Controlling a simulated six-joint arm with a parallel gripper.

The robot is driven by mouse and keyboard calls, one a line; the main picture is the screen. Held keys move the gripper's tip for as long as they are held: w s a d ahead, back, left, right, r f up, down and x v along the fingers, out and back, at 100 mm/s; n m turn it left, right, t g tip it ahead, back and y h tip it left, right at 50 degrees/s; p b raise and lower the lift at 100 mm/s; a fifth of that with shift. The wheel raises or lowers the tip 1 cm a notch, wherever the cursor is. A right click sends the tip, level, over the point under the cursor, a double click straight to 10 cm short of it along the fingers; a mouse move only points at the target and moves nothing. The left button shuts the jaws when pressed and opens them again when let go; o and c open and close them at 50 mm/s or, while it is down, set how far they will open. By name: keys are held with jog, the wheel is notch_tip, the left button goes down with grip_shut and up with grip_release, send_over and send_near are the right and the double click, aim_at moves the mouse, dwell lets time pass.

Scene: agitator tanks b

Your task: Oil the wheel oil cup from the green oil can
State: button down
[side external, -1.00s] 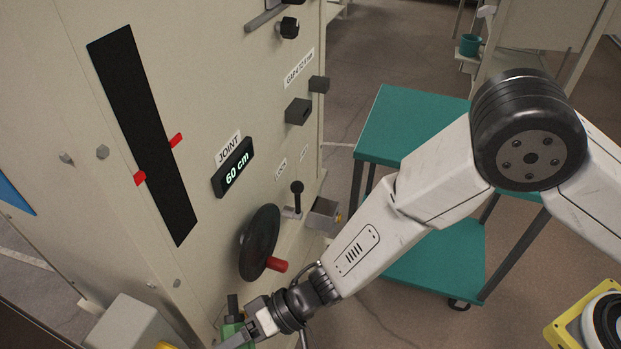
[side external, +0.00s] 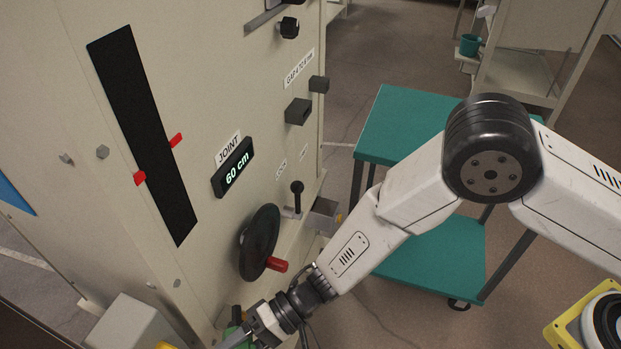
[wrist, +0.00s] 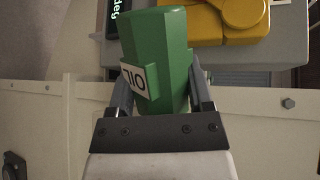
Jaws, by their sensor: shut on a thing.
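The green oil can (wrist: 160,50), with a white label reading OIL, sits between the two fingers of my gripper (wrist: 158,85) in the wrist view. My gripper is shut on it. In the side external view my gripper (side external: 250,335) is low beside the panel, and only a little green of the can shows there, near the bottom edge. The black wheel (side external: 260,242) with its red handle (side external: 277,265) is on the panel above and to the right of my gripper. I cannot make out the wheel's oil cup.
The cream panel carries a display reading 60 cm (side external: 233,167), a small lever (side external: 297,193) and a grey box (side external: 322,214). A teal cart (side external: 400,125) stands behind my arm. A yellow part on a grey block (wrist: 240,15) is near the can in the wrist view.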

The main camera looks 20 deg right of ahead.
dwell(0.4)
jog(key=shift+w+r+m+g+y, duration=0.15)
jog(key=shift+r+m+g+y, duration=0.35)
jog(key=shift+r+m, duration=0.35)
jog(key=shift+w+r+m, duration=0.1)
jog(key=shift+r+m, duration=0.15)
jog(key=shift+m, duration=0.1)
jog(key=shift+f, duration=0.15)
dwell(1.8)
jog(key=shift+s+f+n+t+h, duration=0.2)
jog(key=shift+f+n+t+h, duration=0.15)
jog(key=shift+f+n, duration=0.45)
jog(key=shift+r, duration=0.1)
